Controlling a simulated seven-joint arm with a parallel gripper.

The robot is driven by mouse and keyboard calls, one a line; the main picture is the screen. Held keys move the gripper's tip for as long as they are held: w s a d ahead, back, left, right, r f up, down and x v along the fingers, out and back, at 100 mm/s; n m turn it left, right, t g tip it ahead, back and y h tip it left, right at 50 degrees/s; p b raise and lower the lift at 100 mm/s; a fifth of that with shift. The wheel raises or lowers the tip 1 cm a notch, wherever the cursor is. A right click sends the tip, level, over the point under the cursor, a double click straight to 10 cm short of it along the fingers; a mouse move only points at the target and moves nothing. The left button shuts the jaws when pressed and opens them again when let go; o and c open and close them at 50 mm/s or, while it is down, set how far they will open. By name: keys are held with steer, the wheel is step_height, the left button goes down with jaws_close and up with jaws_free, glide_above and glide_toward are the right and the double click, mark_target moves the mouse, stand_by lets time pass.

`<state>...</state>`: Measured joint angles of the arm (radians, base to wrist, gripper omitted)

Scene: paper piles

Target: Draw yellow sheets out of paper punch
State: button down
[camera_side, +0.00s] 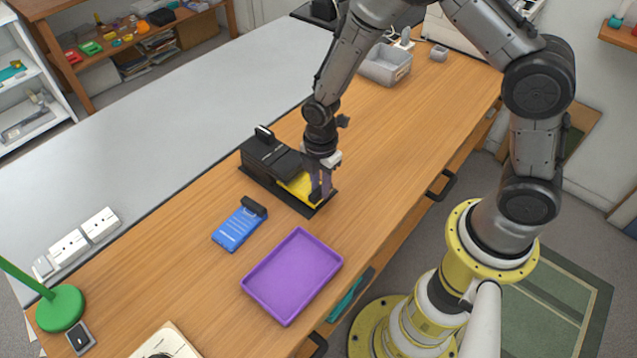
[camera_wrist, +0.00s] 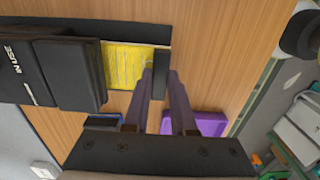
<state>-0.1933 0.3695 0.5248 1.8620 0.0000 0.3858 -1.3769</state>
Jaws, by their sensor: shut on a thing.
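The black paper punch (camera_side: 268,157) stands on the wooden desk and fills the upper left of the wrist view (camera_wrist: 50,75). The yellow sheets (camera_side: 297,186) lie flat over its base, one end under the punch's body; they also show in the wrist view (camera_wrist: 128,66). My gripper (camera_side: 321,193) is at the sheets' outer end, over the black base. The exact contact is partly hidden by the fingers.
An empty purple tray (camera_side: 293,276) lies in front of the punch. A blue clipboard-like item (camera_side: 239,225) lies to its left. A grey bin (camera_side: 385,65) stands at the back. Bare desk lies right of the punch.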

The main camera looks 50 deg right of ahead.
steer(key=shift+s, duration=3.7)
